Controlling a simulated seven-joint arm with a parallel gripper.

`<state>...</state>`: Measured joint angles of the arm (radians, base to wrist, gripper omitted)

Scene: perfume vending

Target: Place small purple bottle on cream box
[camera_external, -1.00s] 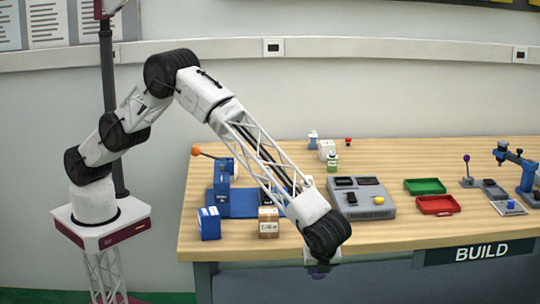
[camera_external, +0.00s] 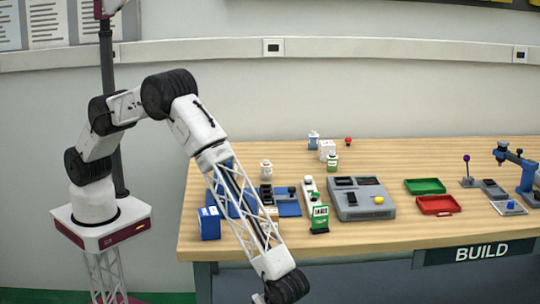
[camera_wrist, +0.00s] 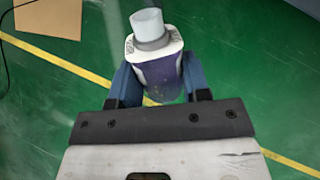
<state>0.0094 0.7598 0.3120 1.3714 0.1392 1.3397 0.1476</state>
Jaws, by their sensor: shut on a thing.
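The small purple bottle (camera_wrist: 158,76) has a pale shoulder and a white cap. In the wrist view it sits between the two blue fingers of my gripper (camera_wrist: 158,86), which is shut on it. Green floor shows beneath it. In the external view my gripper is mostly cut off at the bottom edge, in front of the bench, and the bottle cannot be made out. A small white or cream box (camera_external: 326,148) stands towards the back of the bench, well away from my gripper. I cannot tell for sure that it is the cream box.
A blue-and-white box (camera_external: 208,223) stands at the bench's front left. A green-and-white item (camera_external: 319,219) is right of my arm. A grey device (camera_external: 362,200), green tray (camera_external: 425,186) and red tray (camera_external: 438,205) stand further right. A tan flat piece (camera_wrist: 50,16) shows at the wrist view's upper left.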

